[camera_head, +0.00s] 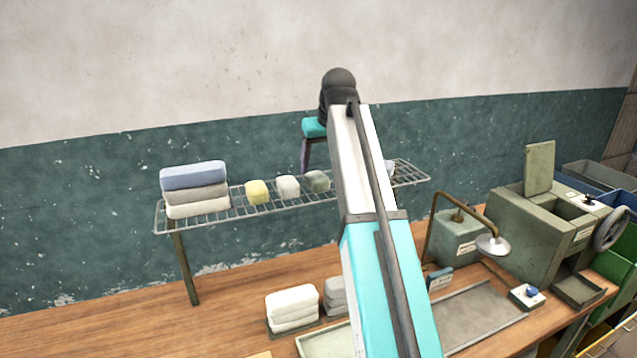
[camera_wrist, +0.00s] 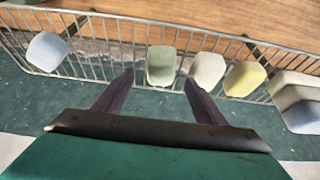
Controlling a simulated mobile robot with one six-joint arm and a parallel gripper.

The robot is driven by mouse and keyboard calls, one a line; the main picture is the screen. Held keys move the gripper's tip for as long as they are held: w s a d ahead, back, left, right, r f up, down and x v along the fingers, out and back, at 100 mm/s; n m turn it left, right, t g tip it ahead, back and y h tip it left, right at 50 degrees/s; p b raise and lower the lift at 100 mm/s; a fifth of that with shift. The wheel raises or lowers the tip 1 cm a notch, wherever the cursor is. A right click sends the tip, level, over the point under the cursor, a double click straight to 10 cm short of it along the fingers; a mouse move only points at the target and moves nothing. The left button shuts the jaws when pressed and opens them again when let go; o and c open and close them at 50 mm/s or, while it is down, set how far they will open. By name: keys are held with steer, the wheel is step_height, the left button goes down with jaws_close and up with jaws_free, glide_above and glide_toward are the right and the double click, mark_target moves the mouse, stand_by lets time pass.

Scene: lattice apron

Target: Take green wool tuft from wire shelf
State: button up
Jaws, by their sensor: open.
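The green wool tuft (camera_head: 318,181) is a grey-green block on the wire shelf (camera_head: 243,209), the rightmost of a short row of tufts left of my arm. In the wrist view the green wool tuft (camera_wrist: 161,64) appears upright in the picture, between and slightly beyond my fingertips. My gripper (camera_head: 305,170) hangs fingers-down at the wall side of the tuft, partly hidden by my arm. In the wrist view my gripper (camera_wrist: 158,80) is open with two dark purple fingers apart and nothing held. The gap to the tuft is hard to judge.
A cream tuft (camera_head: 288,187) and a yellow tuft (camera_head: 257,191) sit left of the green one. Folded cloths (camera_head: 194,189) are stacked at the shelf's left end. A pale blue tuft (camera_wrist: 47,51) lies apart. The teal wall (camera_head: 90,230) runs close behind the shelf.

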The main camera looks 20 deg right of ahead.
mark_target(318, 175)
steer(key=shift+f, duration=0.15)
steer(key=shift+b+x, duration=1.75)
steer(key=shift+x, duration=0.7)
steer(key=shift+a, duration=0.1)
steer(key=c, duration=1.1)
